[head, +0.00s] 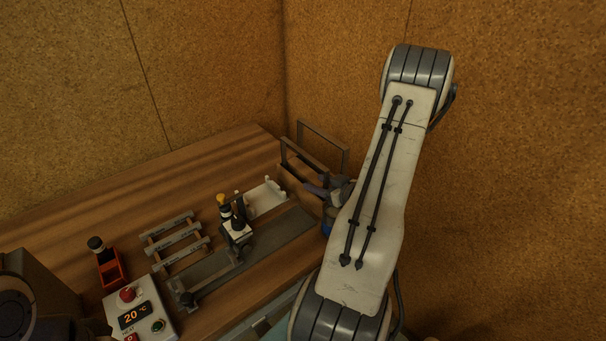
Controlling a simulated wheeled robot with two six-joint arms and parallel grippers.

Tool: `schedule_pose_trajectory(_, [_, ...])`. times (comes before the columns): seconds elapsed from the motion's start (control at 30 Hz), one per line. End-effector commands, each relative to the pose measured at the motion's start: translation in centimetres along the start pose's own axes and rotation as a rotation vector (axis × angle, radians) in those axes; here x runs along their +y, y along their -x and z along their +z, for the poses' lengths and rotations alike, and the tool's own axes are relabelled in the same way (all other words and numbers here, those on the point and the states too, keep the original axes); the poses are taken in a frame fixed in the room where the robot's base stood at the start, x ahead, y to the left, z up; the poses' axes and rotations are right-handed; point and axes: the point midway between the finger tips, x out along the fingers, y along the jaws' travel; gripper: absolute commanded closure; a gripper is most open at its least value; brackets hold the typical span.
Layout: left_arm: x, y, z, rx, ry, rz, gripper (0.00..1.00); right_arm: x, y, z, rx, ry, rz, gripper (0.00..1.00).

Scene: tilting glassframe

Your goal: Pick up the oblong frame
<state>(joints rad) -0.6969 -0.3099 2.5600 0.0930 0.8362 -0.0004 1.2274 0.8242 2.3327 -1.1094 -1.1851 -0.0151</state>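Thin grey rectangular frames stand upright at the back right end of the wooden table. The rear frame (323,135) shows its top bar and sides. A second, nearer bar (303,155) runs in front of it; I cannot tell which of the two is the oblong frame. My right gripper (314,188) is low beside the frames, with its purplish fingers pointing left near the wooden holder (298,188). My own arm hides part of it, and I cannot tell whether it touches a frame or how far the fingers are apart. My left gripper is not in view.
A small rack (174,240) with several bars lies mid-table. A metal rail fixture with a white block (235,231) is right of it. An orange holder (111,272) and a heater box (136,314) reading 20 °C stand front left. Cork walls close the back and right.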

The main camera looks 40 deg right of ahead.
Motion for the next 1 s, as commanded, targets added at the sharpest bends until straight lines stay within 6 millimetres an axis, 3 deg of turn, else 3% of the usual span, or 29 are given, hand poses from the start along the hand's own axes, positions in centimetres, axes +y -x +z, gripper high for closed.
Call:
schedule_pose_trajectory(0.03, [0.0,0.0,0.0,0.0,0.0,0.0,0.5,-0.04,-0.01,-0.01,0.0,0.0,-0.001,0.68])
schedule_pose_trajectory(0.1, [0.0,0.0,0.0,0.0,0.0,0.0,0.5,-0.06,-0.01,-0.02,0.0,0.0,-0.001,0.95])
schedule_pose_trajectory(0.13, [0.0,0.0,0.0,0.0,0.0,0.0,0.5,-0.06,-0.01,-0.02,0.0,0.0,-0.001,1.0])
schedule_pose_trajectory(1.0, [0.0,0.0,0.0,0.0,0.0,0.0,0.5,-0.06,0.0,-0.03,0.0,0.001,-0.001,1.0])
